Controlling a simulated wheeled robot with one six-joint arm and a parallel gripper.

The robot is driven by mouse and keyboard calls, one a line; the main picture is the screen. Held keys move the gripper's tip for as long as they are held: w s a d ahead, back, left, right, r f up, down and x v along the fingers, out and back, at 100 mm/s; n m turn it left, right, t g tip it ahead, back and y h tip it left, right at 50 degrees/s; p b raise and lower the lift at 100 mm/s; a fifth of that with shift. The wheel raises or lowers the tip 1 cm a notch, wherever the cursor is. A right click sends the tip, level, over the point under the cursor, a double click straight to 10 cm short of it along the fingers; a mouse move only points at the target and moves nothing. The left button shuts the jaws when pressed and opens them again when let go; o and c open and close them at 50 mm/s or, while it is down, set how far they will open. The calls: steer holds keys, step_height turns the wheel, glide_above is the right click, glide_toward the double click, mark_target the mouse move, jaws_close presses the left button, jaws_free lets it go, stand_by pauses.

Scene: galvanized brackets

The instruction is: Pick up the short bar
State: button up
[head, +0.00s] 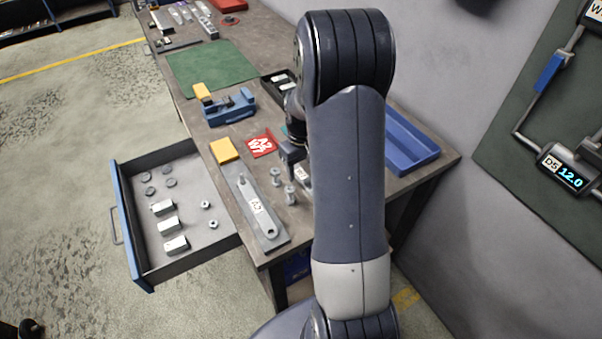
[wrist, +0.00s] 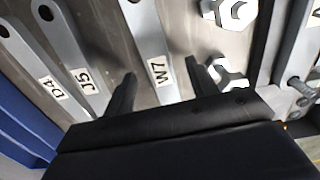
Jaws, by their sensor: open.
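In the wrist view, flat grey bars lie side by side: one labelled W7 (wrist: 146,40), one labelled J5 (wrist: 66,50) and one labelled D4 (wrist: 30,60). Their ends run out of view or behind my gripper, so I cannot tell which is the short bar. My gripper (wrist: 163,74) is open, with the W7 bar between its fingers in the picture; I cannot tell its height above it. In the head view my arm hides most of these bars. Another bar, labelled A2 (head: 256,207), lies on a grey plate (head: 277,242) with a pin through one end.
Hex bolts (wrist: 230,12) lie right of the W7 bar; bolts (head: 290,194) also stand near the plate. An open drawer (head: 122,225) juts out left.

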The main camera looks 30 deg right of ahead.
steer(key=shift+f, duration=0.8)
steer(key=shift+c, duration=0.2)
steer(key=c, duration=1)
jaws_close()
steer(key=shift+r, duration=0.2)
